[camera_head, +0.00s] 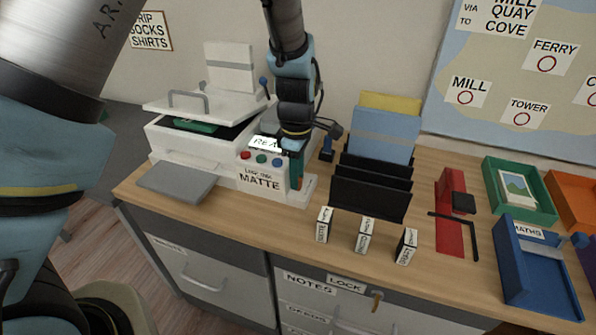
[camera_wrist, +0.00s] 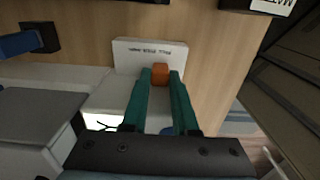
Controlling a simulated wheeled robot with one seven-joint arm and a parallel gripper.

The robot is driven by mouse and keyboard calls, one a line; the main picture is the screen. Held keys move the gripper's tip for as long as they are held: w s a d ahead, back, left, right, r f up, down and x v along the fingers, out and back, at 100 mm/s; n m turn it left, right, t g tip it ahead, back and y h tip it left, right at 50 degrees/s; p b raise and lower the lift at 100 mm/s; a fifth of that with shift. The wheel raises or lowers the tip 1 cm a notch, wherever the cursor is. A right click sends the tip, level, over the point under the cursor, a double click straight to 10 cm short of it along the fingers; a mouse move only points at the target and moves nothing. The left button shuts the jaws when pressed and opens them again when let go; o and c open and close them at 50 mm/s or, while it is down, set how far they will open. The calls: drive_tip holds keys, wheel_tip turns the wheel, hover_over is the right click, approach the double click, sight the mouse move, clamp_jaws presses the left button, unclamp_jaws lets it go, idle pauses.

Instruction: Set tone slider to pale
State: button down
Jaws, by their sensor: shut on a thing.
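The printer-like machine (camera_head: 262,176) has a front panel with a MATTE label and several coloured buttons. A low white base (camera_head: 312,190) extends at its right side. In the wrist view, an orange slider knob (camera_wrist: 160,73) sits beside a white strip (camera_wrist: 122,50) with small upside-down lettering, too small to read surely. My gripper (camera_head: 296,187) points down at the right side of the machine. Its teal fingers (camera_wrist: 160,80) are closed on the orange knob. The slot under the knob is mostly hidden by the fingers, so the slider's exact setting cannot be told.
A grey tray (camera_head: 177,182) juts from the machine's left front. A black file rack (camera_head: 371,190) stands to the right, with several small labelled blocks (camera_head: 364,236) before it. A red stapler-like device (camera_head: 450,212) and a blue tray (camera_head: 540,270) lie farther right.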

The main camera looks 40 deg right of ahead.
drive_tip(key=shift+s+a, duration=0.3)
drive_tip(key=shift+a, duration=0.05)
drive_tip(key=c, duration=0.7)
unclamp_jaws()
drive_tip(key=shift+r, duration=0.3)
wheel_tip(320, 180, up, 10)
drive_tip(key=shift+r+b, duration=0.1)
drive_tip(key=shift+b, duration=0.55)
